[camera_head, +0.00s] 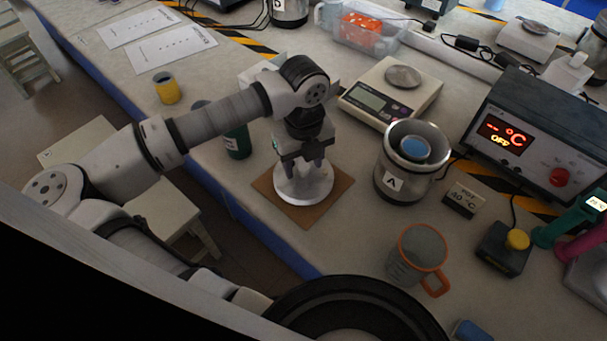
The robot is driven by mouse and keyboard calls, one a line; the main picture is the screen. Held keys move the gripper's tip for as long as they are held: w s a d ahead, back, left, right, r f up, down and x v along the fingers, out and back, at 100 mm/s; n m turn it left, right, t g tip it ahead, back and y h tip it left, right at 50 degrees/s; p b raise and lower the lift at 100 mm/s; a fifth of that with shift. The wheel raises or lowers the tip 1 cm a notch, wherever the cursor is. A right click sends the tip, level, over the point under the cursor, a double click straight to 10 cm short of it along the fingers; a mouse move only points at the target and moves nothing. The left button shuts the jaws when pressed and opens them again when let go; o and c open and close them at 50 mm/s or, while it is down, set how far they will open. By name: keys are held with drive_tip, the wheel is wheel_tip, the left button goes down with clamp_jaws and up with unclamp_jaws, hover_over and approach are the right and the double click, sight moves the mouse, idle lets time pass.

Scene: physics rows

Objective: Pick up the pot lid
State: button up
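The pot lid (303,190) is a pale, round disc lying on a square brown board (333,192) near the left edge of the bench. My gripper (303,164) points down directly over the lid, with its two dark fingers apart above the lid's middle. The lid's knob is hidden or too small to make out, and I cannot tell whether the fingers touch it. The metal pot (400,188), marked A, stands open to the right of the lid with something blue inside.
A dark green bottle (237,142) stands close behind my gripper on the left. A scale (391,91) is behind, and a clear mug (418,256) with an orange handle is in front right. A heater box (540,130) and a yellow-button switch (504,250) are at right.

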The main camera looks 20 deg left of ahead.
clamp_jaws()
drive_tip(key=shift+r, duration=0.15)
